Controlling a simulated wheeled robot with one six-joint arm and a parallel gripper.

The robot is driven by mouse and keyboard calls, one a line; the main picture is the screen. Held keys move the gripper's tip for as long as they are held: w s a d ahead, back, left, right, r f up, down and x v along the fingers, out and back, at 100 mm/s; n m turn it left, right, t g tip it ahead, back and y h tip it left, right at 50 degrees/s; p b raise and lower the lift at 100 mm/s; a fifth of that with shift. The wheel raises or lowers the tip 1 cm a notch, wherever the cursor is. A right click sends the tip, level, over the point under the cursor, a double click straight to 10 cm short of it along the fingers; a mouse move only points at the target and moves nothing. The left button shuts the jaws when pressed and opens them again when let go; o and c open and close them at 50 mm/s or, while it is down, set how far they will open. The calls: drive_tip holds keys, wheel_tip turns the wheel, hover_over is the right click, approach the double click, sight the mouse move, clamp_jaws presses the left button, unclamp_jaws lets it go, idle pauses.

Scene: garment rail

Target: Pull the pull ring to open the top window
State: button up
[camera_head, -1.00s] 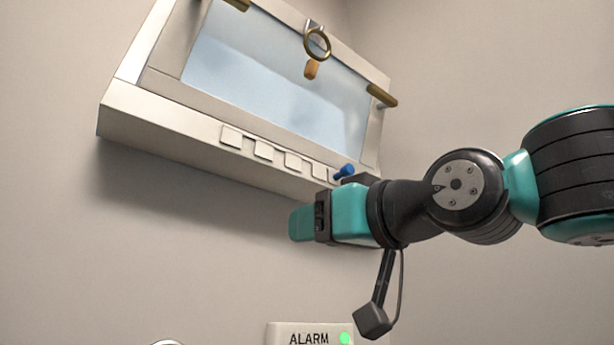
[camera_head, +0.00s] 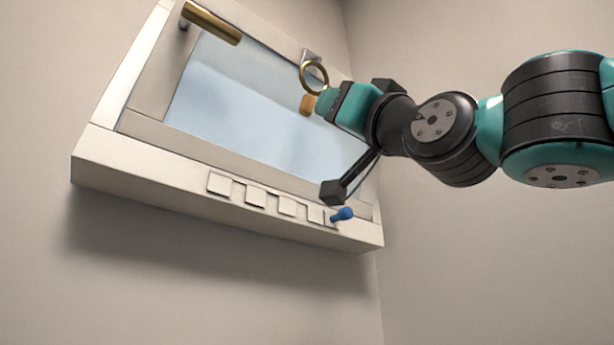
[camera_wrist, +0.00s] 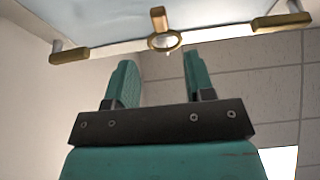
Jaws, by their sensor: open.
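The pull ring (camera_head: 314,77) is a brass ring hanging at the upper edge of the top window (camera_head: 262,98), a pale glazed panel in a beige frame. My gripper (camera_head: 322,100) is close to the ring, just below and to its right in the head view. In the wrist view the ring (camera_wrist: 165,41) shows beyond the two teal fingertips, roughly centred between them. The jaws of my gripper (camera_wrist: 158,72) are open with nothing between them. An orange-brown tab (camera_head: 307,105) sits by the ring, partly beside my fingertips.
A brass handle (camera_head: 212,23) sits at the window's upper left; the wrist view shows brass handles at left (camera_wrist: 70,56) and right (camera_wrist: 282,20). Several pale square tiles (camera_head: 255,195) and a blue knob (camera_head: 342,214) line the lower ledge. The wall below is clear.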

sight(310, 104)
drive_tip(key=p+x, duration=0.7)
drive_tip(key=x, duration=0.4)
drive_tip(key=shift+w+a+r, duration=0.1)
drive_tip(key=shift+r, duration=0.15)
drive_tip(key=shift+c, duration=0.2)
